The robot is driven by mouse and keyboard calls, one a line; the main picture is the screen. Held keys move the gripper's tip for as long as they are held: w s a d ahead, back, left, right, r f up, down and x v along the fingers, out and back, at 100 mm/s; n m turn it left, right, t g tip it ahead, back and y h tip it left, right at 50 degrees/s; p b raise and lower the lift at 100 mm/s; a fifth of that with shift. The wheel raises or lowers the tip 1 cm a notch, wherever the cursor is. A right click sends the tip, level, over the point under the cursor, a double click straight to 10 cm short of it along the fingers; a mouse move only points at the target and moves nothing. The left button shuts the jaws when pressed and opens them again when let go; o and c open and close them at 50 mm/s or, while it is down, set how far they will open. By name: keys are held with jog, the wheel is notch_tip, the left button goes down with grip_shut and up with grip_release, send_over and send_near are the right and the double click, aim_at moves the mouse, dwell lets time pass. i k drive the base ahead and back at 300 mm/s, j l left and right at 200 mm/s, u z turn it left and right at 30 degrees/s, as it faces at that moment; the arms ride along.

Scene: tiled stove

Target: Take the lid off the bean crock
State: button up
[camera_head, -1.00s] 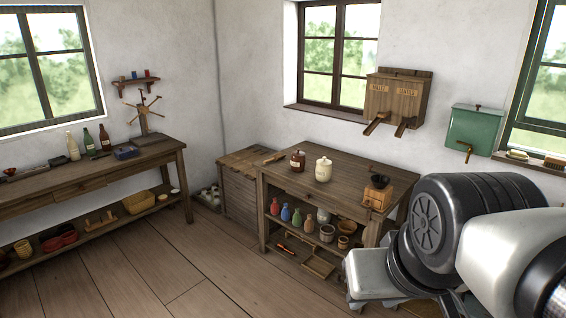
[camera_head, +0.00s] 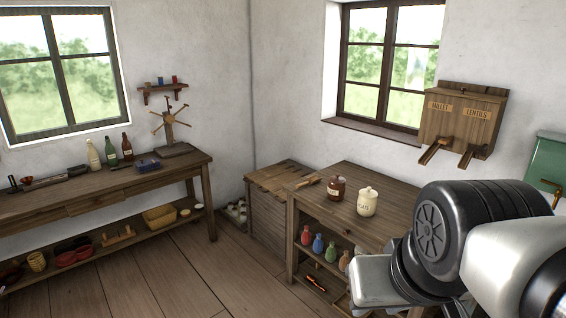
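Two lidded crocks stand on the wooden cabinet top. One is a brown crock (camera_head: 336,188) with a pale label. The other is a cream crock (camera_head: 367,202) with dark lettering, just right of it. The lettering is too small to read surely, so I cannot tell which is the bean crock. Both crocks are upright with their lids on. My arm fills the lower right of the view and covers the right part of the cabinet. My gripper's fingers do not show.
The wooden cabinet (camera_head: 318,205) holds several coloured bottles on its shelf. A slatted wooden chest (camera_head: 268,211) stands left of it. The millet and lentils dispenser (camera_head: 463,118) hangs on the wall behind. A long workbench (camera_head: 100,193) runs along the left. The plank floor (camera_head: 170,275) between is clear.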

aim_at(337, 179)
jog(key=i+u, duration=0.3)
jog(key=i, duration=0.45)
jog(key=i+l+u, duration=0.25)
jog(key=i, duration=0.5)
jog(key=i+j+z, duration=0.3)
jog(key=i, duration=0.3)
jog(key=i+j+z, duration=0.35)
jog(key=i, duration=0.25)
jog(key=i+z, duration=0.2)
jog(key=z, duration=0.2)
jog(key=i+j+z, duration=0.15)
jog(key=z, duration=0.2)
jog(key=i+j+z, duration=0.15)
jog(key=z, duration=0.25)
jog(key=i+j+z, duration=0.1)
jog(key=j+z, duration=0.15)
jog(key=z, duration=0.15)
